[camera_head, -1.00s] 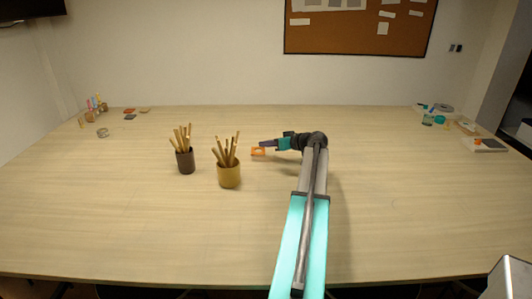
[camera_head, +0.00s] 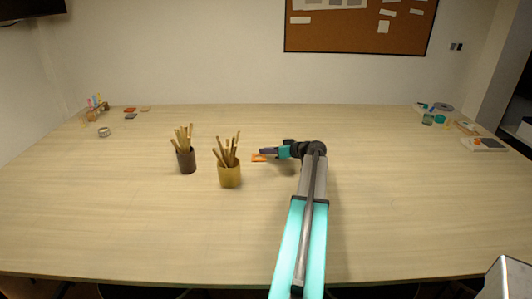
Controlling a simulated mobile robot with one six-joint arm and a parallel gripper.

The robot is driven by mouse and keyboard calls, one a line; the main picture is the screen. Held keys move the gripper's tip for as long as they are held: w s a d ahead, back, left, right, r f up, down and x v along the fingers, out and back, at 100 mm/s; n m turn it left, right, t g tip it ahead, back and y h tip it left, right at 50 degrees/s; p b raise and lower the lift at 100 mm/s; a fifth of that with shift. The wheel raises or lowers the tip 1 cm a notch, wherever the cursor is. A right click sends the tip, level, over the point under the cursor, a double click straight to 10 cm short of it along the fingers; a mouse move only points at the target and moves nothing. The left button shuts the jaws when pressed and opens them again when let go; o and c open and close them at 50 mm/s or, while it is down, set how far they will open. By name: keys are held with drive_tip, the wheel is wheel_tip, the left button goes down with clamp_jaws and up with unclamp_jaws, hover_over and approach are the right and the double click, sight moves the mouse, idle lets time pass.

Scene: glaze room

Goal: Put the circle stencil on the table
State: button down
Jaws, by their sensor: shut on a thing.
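The circle stencil is a small flat orange piece (camera_head: 258,157) in the middle of the table (camera_head: 400,210), to the right of the two brush pots. My gripper (camera_head: 265,152) reaches in from the right and is shut on its edge. The stencil lies level, at or very close to the tabletop; I cannot tell whether it touches. The gripper's fingers hide part of it, so its hole is not clear.
A dark pot of brushes (camera_head: 187,161) and a tan pot of brushes (camera_head: 229,174) stand just left of the stencil. Small items sit at the far left, with a tape roll (camera_head: 104,132). More jars and a pad (camera_head: 484,144) are at the far right. The table front is clear.

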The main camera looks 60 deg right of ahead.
drive_tip(key=shift+f, duration=0.15)
drive_tip(key=c, duration=1.8)
unclamp_jaws()
drive_tip(key=shift+o, duration=0.2)
drive_tip(key=shift+s+r, duration=0.1)
drive_tip(key=shift+r, duration=0.1)
drive_tip(key=b+v, duration=0.2)
drive_tip(key=v, duration=0.9)
drive_tip(key=shift+s+r+b, duration=0.1)
drive_tip(key=shift+s+b, duration=0.25)
drive_tip(key=shift+o, duration=0.4)
